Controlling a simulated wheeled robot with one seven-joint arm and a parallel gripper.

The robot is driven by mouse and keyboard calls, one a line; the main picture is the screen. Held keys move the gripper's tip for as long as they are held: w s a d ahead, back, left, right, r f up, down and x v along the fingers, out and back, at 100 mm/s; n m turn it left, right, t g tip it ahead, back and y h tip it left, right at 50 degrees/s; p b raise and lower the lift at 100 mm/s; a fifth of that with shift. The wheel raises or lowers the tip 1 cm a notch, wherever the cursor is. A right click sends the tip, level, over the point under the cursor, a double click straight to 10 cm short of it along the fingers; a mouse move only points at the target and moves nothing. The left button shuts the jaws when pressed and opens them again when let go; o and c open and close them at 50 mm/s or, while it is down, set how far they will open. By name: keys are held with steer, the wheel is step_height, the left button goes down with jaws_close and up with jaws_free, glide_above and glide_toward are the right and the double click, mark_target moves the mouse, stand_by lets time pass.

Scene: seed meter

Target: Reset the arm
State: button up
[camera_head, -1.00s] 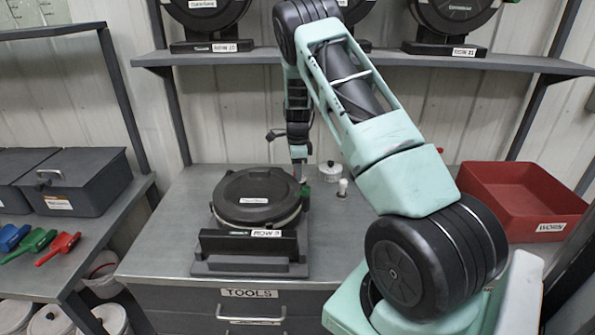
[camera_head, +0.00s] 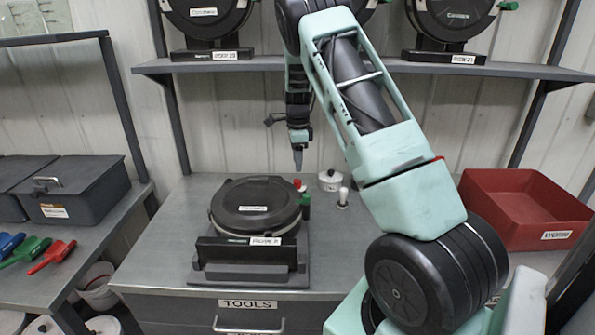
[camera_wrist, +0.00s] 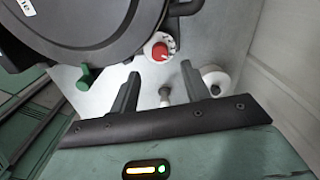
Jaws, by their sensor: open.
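My gripper (camera_head: 298,160) hangs pointing down above the back right edge of the black seed meter (camera_head: 252,206) on the grey bench. In the wrist view my gripper (camera_wrist: 160,76) has its fingers apart with nothing held between them. The meter's black round lid (camera_wrist: 75,25) fills the upper left there, with a green handle (camera_wrist: 87,76) at its edge. A red knob on a white dial (camera_wrist: 160,50) lies beyond the fingertips. My gripper is clear of the meter.
A small white post (camera_head: 343,198) and a white round canister (camera_head: 330,181) stand right of the meter. A red bin (camera_head: 520,205) is at the right, a grey lidded box (camera_head: 75,190) at the left. A shelf (camera_head: 370,67) with more meters runs behind my arm.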

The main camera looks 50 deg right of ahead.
steer(key=shift+r, duration=0.15)
stand_by(0.4)
steer(key=a+n, duration=0.2)
steer(key=a, duration=0.3)
steer(key=a+r+n, duration=0.1)
steer(key=a+n, duration=0.1)
steer(key=a, duration=0.4)
steer(key=w+a+r+n+y, duration=0.1)
steer(key=a+n, duration=0.1)
steer(key=a, duration=0.3)
steer(key=shift+a+r+n+b, duration=0.25)
steer(key=shift+a+n+b, duration=0.05)
steer(key=shift+a+n, duration=0.1)
steer(key=s+a+r+n, duration=0.2)
steer(key=s+a+n, duration=0.25)
steer(key=a, duration=0.55)
steer(key=s+a+r+n, duration=0.1)
steer(key=s+a+n, duration=0.2)
steer(key=a+n, duration=0.45)
steer(key=s+a+n, duration=0.7)
steer(key=s, duration=0.5)
steer(key=s+a+n+b, duration=0.1)
steer(key=s+a+n, duration=0.6)
steer(key=s, duration=0.5)
steer(key=shift+a+n, duration=0.25)
steer(key=shift+n, duration=0.45)
